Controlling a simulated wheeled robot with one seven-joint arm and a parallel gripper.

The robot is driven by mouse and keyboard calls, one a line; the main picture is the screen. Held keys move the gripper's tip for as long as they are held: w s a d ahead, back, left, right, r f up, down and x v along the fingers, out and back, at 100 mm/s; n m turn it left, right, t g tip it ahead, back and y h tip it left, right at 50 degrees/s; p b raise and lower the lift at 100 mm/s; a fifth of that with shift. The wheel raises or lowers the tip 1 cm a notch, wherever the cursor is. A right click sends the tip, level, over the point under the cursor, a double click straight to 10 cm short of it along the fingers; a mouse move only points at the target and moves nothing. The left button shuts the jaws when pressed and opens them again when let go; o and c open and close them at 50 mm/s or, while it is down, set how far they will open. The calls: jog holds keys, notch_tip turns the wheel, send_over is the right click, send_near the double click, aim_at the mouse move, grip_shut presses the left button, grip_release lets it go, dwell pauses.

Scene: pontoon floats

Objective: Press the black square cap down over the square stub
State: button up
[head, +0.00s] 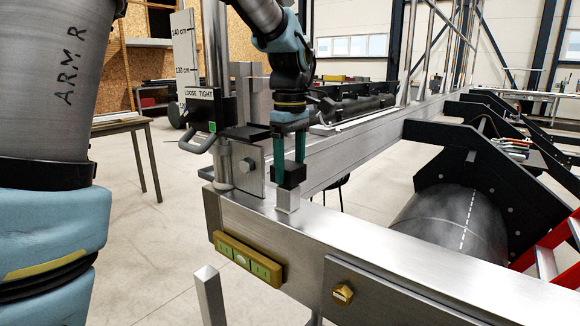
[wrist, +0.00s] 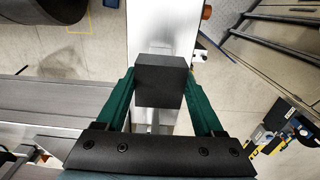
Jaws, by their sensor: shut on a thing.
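The black square cap (head: 289,175) is between the green fingers of my gripper (head: 289,160), over the beam's near-left end. It also shows in the wrist view (wrist: 160,80), with a finger on each side; my gripper (wrist: 160,95) is shut on it. The square stub (head: 287,199) is a short light-metal post standing on the beam top, directly below the cap in the head view. Its lower part is visible and its top meets the cap's lower edge. I cannot tell whether the cap touches it or has started over it. The cap looks roughly level.
The brushed-metal beam (head: 400,250) runs to the right, with a green-yellow level (head: 248,259) on its side. A clamp with a handle (head: 205,125) stands close left of my gripper. Another square post (head: 209,296) rises in front. A large dark pipe (head: 450,222) lies at right.

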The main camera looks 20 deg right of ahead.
aim_at(290, 183)
jog(key=shift+f+b, duration=1)
jog(key=shift+f, duration=0.95)
jog(key=o, duration=1.4)
jog(key=shift+c, duration=0.2)
notch_tip(290, 183, up, 11)
jog(key=shift+f+b, duration=0.1)
jog(key=shift+b, duration=0.35)
jog(key=shift+s, duration=0.1)
